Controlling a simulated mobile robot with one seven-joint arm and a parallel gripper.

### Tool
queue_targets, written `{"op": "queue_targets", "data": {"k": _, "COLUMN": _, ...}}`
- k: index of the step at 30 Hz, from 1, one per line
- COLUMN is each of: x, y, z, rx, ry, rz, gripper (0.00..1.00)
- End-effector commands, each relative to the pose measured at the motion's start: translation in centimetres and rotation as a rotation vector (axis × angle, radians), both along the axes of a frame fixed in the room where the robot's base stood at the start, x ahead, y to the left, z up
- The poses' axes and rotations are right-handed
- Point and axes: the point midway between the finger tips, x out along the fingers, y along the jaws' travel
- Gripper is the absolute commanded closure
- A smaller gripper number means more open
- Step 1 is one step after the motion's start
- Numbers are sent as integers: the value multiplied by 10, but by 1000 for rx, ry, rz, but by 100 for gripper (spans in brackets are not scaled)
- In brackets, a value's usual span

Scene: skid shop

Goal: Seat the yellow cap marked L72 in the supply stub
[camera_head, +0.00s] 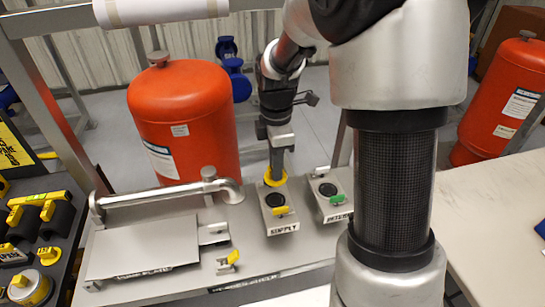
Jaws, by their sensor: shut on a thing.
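My gripper (277,172) points down at the middle of the bench and is shut on the yellow cap (270,182). The cap shows as a yellow ring around the fingertips; its L72 marking cannot be read. The supply stub (275,200) is a dark round opening on a grey block labelled SUPPLY, with a yellow lever in front. In the picture the cap is just above the stub, near the block's rear edge. The dark opening is in view and uncovered. I cannot tell how high the cap is above the block.
A return block (333,205) with a green lever stands right of the supply block. A metal pipe (160,194) and grey cover plate (140,248) are at left, with a yellow-tagged fitting (229,262) in front. Orange tanks (185,120) stand behind. A rack of black and yellow parts is far left.

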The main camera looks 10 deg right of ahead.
Motion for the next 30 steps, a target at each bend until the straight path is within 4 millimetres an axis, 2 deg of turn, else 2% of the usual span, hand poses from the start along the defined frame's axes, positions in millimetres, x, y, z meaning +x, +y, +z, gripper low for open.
{"op": "queue_targets", "data": {"k": 18, "x": 0, "y": 0, "z": -43, "rx": 0, "ry": 0, "rz": -1, "gripper": 100}}
{"op": "queue_targets", "data": {"k": 30, "x": 0, "y": 0, "z": -44, "rx": 0, "ry": 0, "rz": -1, "gripper": 100}}
